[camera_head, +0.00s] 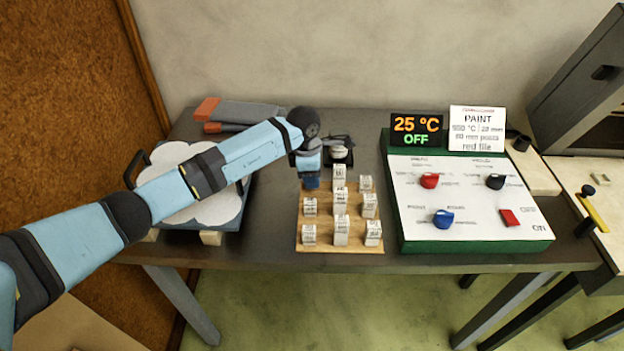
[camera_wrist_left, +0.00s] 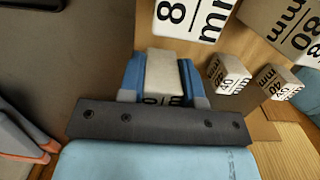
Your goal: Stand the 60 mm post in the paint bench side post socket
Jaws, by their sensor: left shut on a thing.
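My left gripper (camera_head: 312,183) is at the back left corner of the wooden post board (camera_head: 330,246). It is shut on a pale square post (camera_wrist_left: 165,75), whose end shows between the blue fingers in the left wrist view. Its label is partly covered, so I cannot read the size for sure. Several other labelled white posts (camera_head: 341,230) stand on the board. I cannot tell whether the held post still touches the board. No socket is clearly identifiable; a small dark cup (camera_head: 520,143) stands at the right of the panel. My right gripper is not in view.
A green-framed panel (camera_head: 470,248) with red, black and blue knobs stands right of the board. Behind it are a 25 °C OFF display (camera_head: 416,128) and a PAINT sign (camera_head: 477,128). A black stand with a pale round top (camera_head: 338,153) is behind the board.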

